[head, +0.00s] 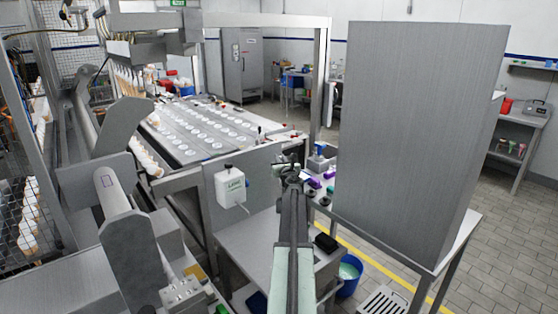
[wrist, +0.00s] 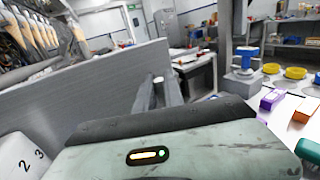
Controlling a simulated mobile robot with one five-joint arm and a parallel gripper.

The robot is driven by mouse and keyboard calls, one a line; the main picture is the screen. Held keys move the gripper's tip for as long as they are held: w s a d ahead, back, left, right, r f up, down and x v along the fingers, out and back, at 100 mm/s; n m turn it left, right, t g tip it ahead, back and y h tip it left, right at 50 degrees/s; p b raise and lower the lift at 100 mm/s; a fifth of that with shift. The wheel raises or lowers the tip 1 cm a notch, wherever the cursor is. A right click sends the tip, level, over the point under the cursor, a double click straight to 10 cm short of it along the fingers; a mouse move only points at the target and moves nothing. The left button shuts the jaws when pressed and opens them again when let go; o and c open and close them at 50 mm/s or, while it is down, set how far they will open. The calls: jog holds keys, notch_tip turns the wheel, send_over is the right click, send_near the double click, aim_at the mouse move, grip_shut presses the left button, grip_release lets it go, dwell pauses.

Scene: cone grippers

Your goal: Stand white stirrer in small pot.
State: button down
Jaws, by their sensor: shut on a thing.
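My gripper (head: 291,170) is at the far end of my outstretched arm, above the metal bench. In the wrist view its two dark fingers (wrist: 167,92) are close together. A small white end shows between them, which looks like the white stirrer (wrist: 158,79); the rest of it is hidden. The fingers are shut on it. I cannot pick out the small pot for certain in either view.
A grey panel (wrist: 85,88) stands left of my gripper, with a white dispenser (head: 231,187) on it. A tall steel cabinet (head: 420,120) stands to the right. Purple boxes (head: 314,183), a blue-topped device (wrist: 245,60) and yellow dishes (wrist: 295,73) are on the right.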

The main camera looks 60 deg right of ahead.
aim_at(280, 184)
jog(key=shift+f+b, duration=4)
jog(key=shift+f, duration=0.35)
jog(key=c, duration=1.4)
grip_release()
jog(key=shift+o, duration=0.2)
jog(key=v, duration=0.7)
jog(key=shift+s+a, duration=0.25)
jog(key=shift+s, duration=0.05)
jog(key=shift+r, duration=0.1)
